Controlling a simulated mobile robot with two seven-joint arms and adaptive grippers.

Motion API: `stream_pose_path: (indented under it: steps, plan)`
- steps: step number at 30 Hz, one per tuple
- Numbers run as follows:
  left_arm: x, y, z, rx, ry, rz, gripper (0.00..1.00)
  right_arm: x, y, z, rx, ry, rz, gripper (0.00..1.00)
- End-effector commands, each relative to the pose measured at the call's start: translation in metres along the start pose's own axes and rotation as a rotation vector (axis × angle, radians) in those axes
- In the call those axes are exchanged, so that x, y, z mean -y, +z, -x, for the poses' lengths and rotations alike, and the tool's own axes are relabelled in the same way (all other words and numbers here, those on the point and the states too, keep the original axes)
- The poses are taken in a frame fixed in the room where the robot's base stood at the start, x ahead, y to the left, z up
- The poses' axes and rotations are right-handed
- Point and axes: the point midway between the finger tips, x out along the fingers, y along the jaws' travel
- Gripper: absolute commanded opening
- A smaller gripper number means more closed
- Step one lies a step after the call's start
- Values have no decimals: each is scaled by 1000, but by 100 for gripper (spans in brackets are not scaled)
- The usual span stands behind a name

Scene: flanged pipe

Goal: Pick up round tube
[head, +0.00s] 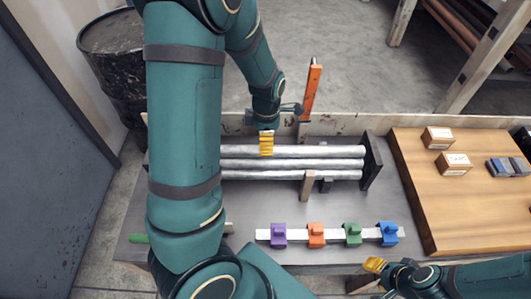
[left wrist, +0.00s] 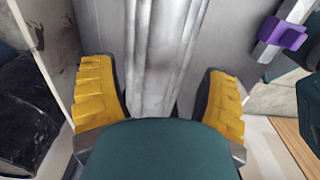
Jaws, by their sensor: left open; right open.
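Several silver-grey round tubes (head: 320,163) lie side by side across a dark rack (head: 372,165) on the grey table. Their left ends are hidden behind my left arm in the head view. My left gripper (head: 266,143) is over the rear tubes, fingers pointing down. In the left wrist view its yellow fingers (left wrist: 160,97) are spread wide on both sides of the tubes (left wrist: 160,50), with nothing clamped. Whether they touch a tube cannot be told. My right gripper (head: 375,265) is open and empty at the table's front edge, away from the tubes.
A white rail with purple (head: 278,235), orange (head: 316,235), green (head: 352,234) and blue (head: 388,233) clamps lies in front. An orange upright (head: 312,92) stands behind the rack. A wooden board (head: 440,195) with small boxes is at right. A black barrel (head: 110,55) stands back left.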

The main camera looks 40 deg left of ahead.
Motion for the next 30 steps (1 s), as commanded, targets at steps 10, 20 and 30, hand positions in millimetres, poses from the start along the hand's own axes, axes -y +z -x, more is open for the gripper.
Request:
stream_pose_path:
  steps: [10,20,30]
  plan:
    - [3,-7,-37,-1,-2,3,75,-5,6,-14,12,-1,4,41]
    - [2,-6,-57,1,1,0,75,-7,9,-18,19,-2,6,41]
    - [2,-6,-56,0,1,0,6,-7,9,-18,19,-2,6,41]
